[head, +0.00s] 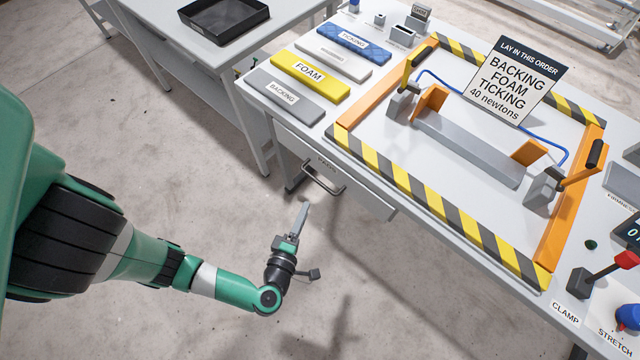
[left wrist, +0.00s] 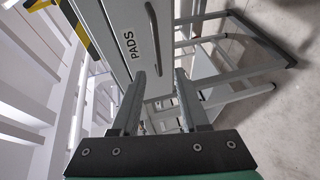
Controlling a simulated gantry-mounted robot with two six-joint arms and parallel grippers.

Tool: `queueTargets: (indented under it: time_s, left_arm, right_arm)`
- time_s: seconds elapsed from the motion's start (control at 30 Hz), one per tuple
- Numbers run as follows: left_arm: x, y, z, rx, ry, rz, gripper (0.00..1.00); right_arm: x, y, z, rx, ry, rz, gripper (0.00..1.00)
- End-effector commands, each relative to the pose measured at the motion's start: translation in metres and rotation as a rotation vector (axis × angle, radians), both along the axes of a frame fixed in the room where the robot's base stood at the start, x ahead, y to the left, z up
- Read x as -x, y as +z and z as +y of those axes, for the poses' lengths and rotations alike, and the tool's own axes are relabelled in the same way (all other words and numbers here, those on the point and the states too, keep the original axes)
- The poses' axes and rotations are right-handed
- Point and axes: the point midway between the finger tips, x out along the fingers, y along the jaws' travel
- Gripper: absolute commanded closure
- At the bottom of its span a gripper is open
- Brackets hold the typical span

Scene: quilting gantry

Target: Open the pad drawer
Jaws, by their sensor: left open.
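The pad drawer (head: 362,197) is a grey front under the near-left edge of the white workbench, and it looks shut. Its bar handle (head: 325,180) stands out from the front. In the left wrist view, the drawer front (left wrist: 112,18) carries the label PADS, and the handle (left wrist: 152,20) shows as a curved bar beyond the fingertips. My left gripper (head: 302,206) is in front of and below the handle, apart from it. In the left wrist view, the gripper's two fingers (left wrist: 160,72) are spread with nothing between them. My right gripper is not in view.
On the workbench (head: 365,120), several labelled pads, including the yellow foam pad (head: 310,74), lie above the drawer. A striped frame (head: 450,222) with an instruction sign (head: 515,82) is beside them. A side table holds a black tray (head: 224,20). The floor before the drawer is clear.

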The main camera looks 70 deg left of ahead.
Motion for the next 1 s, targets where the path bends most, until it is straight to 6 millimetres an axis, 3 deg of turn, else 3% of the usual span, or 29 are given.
queueTargets:
  time_s: [0.27,0.73,1.0]
  left_arm:
    - [-0.009,-0.001,0.011,0.003,0.007,-0.003,0.55]
    - [-0.057,-0.016,0.072,0.001,0.009,-0.006,0.55]
    - [-0.072,-0.018,0.089,0.001,0.000,-0.003,0.55]
  right_arm:
    - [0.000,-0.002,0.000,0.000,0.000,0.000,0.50]
    - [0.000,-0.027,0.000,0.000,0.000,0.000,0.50]
    - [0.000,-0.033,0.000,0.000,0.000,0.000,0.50]
